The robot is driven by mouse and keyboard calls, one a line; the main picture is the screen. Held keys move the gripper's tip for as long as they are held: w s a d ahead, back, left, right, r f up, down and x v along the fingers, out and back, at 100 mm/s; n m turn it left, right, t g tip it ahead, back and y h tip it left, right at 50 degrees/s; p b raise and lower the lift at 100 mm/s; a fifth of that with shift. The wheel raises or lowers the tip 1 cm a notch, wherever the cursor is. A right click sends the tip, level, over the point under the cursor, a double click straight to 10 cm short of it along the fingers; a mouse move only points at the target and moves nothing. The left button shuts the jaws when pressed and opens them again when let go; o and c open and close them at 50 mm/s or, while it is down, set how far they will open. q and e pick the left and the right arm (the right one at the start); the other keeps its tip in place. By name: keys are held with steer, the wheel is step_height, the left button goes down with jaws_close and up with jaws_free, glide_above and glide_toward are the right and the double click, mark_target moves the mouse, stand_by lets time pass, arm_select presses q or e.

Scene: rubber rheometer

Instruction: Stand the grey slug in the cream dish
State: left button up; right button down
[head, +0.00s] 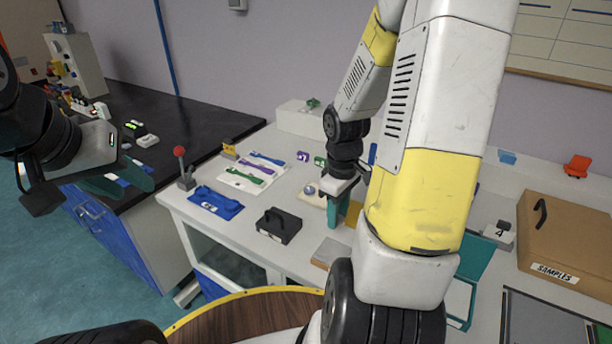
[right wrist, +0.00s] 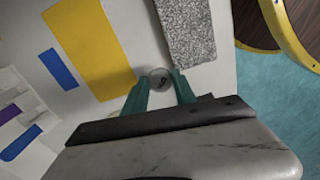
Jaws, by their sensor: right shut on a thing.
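My right gripper (head: 340,212) points down over the white table. In the right wrist view (right wrist: 160,88) its teal fingers are closed on the small round grey slug (right wrist: 158,78), which has a dark mark on its top. The slug is hidden in the head view. A cream piece (head: 318,199) with a round grey part lies just left of the right gripper; I cannot tell whether it is the cream dish. My left gripper (head: 127,178) is empty at the far left, its teal fingers apart, beside the black bench.
A grey slab (head: 328,252) lies near the table's front edge; it shows speckled in the right wrist view (right wrist: 187,30), near a yellow pad (right wrist: 90,45). A black handled block (head: 279,225), blue tray (head: 216,202) and red-knobbed lever (head: 183,168) stand left. A samples box (head: 570,235) stands right.

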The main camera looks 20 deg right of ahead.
steer(key=w, duration=0.5)
steer(key=w+d+f, duration=0.1)
steer(key=w, duration=0.4)
steer(key=w+d, duration=0.1)
steer(key=w, duration=0.4)
steer(key=shift+w+d+f, duration=0.2)
steer(key=shift+w+f, duration=0.05)
steer(key=shift+f, duration=1.75)
steer(key=shift+f, duration=0.15)
steer(key=c, duration=1.3)
jaws_free()
